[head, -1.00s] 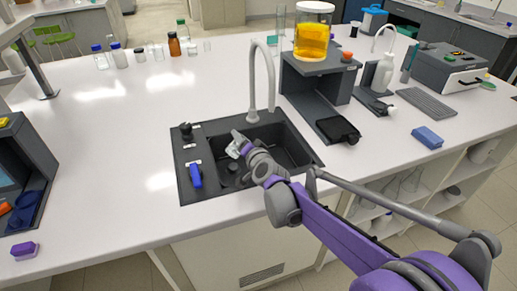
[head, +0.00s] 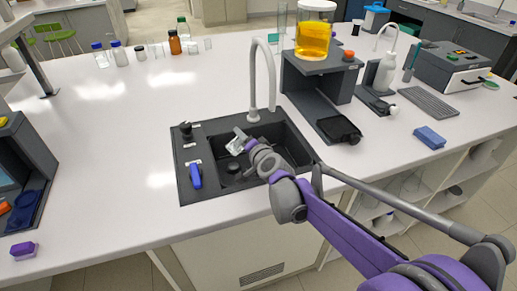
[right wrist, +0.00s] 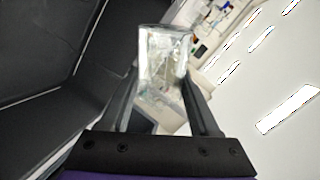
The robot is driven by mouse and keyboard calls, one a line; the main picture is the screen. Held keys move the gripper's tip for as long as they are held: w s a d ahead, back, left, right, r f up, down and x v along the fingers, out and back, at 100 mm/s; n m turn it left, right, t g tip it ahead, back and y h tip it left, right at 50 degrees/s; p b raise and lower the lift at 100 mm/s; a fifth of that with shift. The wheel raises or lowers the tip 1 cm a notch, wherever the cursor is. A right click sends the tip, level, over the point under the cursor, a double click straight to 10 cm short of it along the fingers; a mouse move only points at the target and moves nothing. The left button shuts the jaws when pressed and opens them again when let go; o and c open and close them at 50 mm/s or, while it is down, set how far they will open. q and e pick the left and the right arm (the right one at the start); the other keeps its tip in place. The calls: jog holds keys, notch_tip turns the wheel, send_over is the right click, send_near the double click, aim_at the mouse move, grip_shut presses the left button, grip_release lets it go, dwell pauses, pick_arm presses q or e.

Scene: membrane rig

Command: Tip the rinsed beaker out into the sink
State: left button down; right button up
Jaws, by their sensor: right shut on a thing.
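The dark sink (head: 215,192) is set into the white bench, with a grey gooseneck faucet (head: 271,75) at its back edge. My right gripper (head: 240,144) is low over the left part of the basin. It is shut on the clear glass beaker (right wrist: 164,45), which shows between its two fingers in the right wrist view. The beaker is small and partly hidden in the head view. The wrist view is strongly tilted, with the dark basin wall on its left. Whether liquid is inside cannot be told. My left gripper is not in view.
A blue-handled control (head: 196,176) and a black knob (head: 185,129) stand on the sink's left rim. A dark stand (head: 320,75) with a jar of yellow liquid (head: 312,40) is behind right.

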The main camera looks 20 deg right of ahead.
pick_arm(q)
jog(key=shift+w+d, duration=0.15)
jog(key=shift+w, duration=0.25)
pick_arm(e)
jog(key=shift+d+r+m+y, duration=0.2)
jog(key=shift+m+y, duration=0.2)
jog(key=shift+m, duration=0.3)
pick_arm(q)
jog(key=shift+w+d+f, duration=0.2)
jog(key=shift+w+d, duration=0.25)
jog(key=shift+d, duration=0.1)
pick_arm(e)
jog(key=shift+w+d+m, duration=0.15)
jog(key=shift+d+m, duration=0.35)
jog(key=shift+d, duration=0.15)
